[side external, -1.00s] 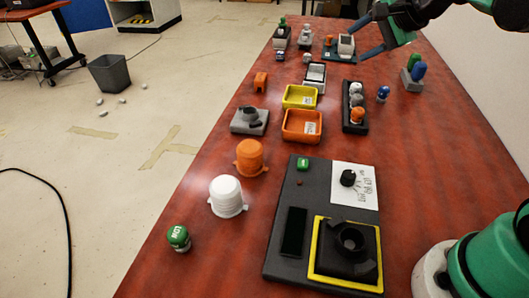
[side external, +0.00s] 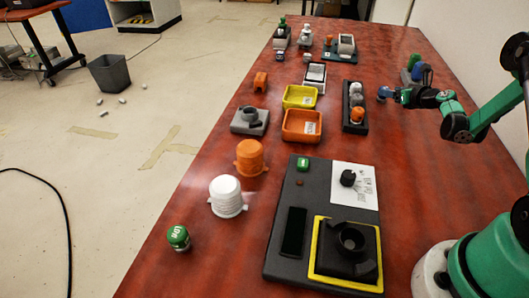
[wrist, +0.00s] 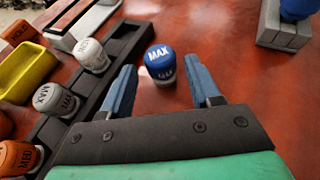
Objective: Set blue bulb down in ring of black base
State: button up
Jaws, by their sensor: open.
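The blue bulb (wrist: 160,62), marked MAX, stands upright on the red table in the wrist view, just ahead of and between my fingertips. My gripper (wrist: 162,78) is open, one blue finger to each side, holding nothing. In the side view my gripper (side external: 390,94) is low over the table's right side, and its blue fingers are hard to tell from the bulb there. The black base (side external: 328,263) sits inside a yellow frame on the dark board at the near end. Its round ring (side external: 352,240) faces up and looks empty.
A black rack (side external: 355,122) with several bulbs stands left of my gripper. A grey block (wrist: 283,30) with another blue bulb (wrist: 300,8) is to the right in the wrist view. Orange (side external: 303,138) and yellow (side external: 300,104) bins lie mid-table.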

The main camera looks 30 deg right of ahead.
jog(key=shift+x, duration=2.85)
jog(key=shift+f, duration=0.1)
grip_shut()
